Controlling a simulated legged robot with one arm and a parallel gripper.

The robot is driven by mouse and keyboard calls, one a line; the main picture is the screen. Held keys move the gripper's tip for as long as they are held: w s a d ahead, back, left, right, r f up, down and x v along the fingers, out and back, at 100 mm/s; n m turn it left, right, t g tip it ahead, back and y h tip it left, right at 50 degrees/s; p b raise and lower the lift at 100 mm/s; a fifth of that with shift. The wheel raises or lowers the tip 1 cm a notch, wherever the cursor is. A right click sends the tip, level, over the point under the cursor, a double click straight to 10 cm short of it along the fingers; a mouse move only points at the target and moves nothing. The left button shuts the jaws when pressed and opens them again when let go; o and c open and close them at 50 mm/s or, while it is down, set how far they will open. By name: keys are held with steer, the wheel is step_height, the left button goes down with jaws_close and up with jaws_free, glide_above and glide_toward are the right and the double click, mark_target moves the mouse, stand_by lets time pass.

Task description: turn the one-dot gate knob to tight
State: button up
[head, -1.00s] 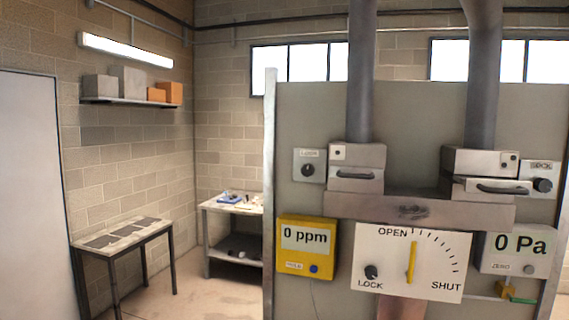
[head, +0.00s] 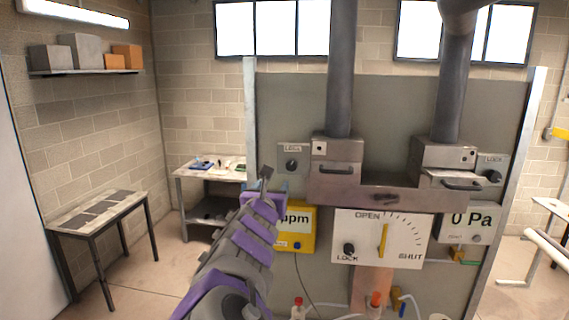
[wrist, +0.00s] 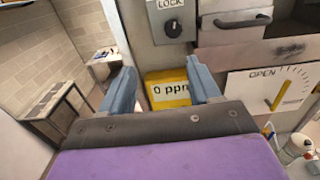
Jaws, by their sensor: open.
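The one-dot gate box (head: 336,165) is the left grey metal box under a pipe, with one dark dot on its pale plate. Beside it on the left, a small grey plate carries a dark round knob (head: 291,165). The wrist view shows this knob (wrist: 173,28) under a label that reads LOCK. Its pointer direction is too small to tell surely. My gripper (wrist: 162,85) is open and empty, its two blue-grey fingers apart, below and left of the knob, with the yellow meter beyond. In the head view my gripper (head: 265,180) is left of the panel's boxes.
The right gate box (head: 445,165) has its own knob (head: 494,176). A yellow ppm meter (head: 308,225), a white OPEN–SHUT dial (head: 410,240) and a 0 Pa gauge (head: 466,222) are on the panel. Bottles stand low in front. A table (head: 65,224) is at left.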

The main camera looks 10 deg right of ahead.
steer(key=x, duration=0.2)
steer(key=p, duration=0.2)
glide_toward(291, 166)
steer(key=w+d, duration=0.1)
steer(key=d, duration=0.1)
steer(key=p+x, duration=0.1)
steer(key=x, duration=0.1)
steer(key=p+x, duration=0.1)
steer(key=x, duration=0.1)
steer(key=a+x, duration=0.1)
steer(key=x, duration=0.1)
steer(key=shift+w+r+p, duration=0.3)
steer(key=shift+r+p, duration=0.1)
steer(key=shift+w+d+f, duration=0.25)
steer(key=shift+w+d, duration=0.1)
steer(key=shift+w, duration=0.15)
steer(key=shift+w+d+f, duration=0.2)
steer(key=shift+w+d, duration=0.2)
steer(key=shift+w, duration=0.05)
steer(key=shift+a, duration=1.2)
steer(key=shift+c, duration=0.7)
steer(key=shift+r, duration=0.1)
steer(key=shift+c, duration=0.8)
steer(key=shift+s+d, duration=0.15)
steer(key=shift+d, duration=0.5)
steer(key=c, duration=0.4)
steer(key=shift+a, duration=0.25)
steer(key=c, duration=0.3)
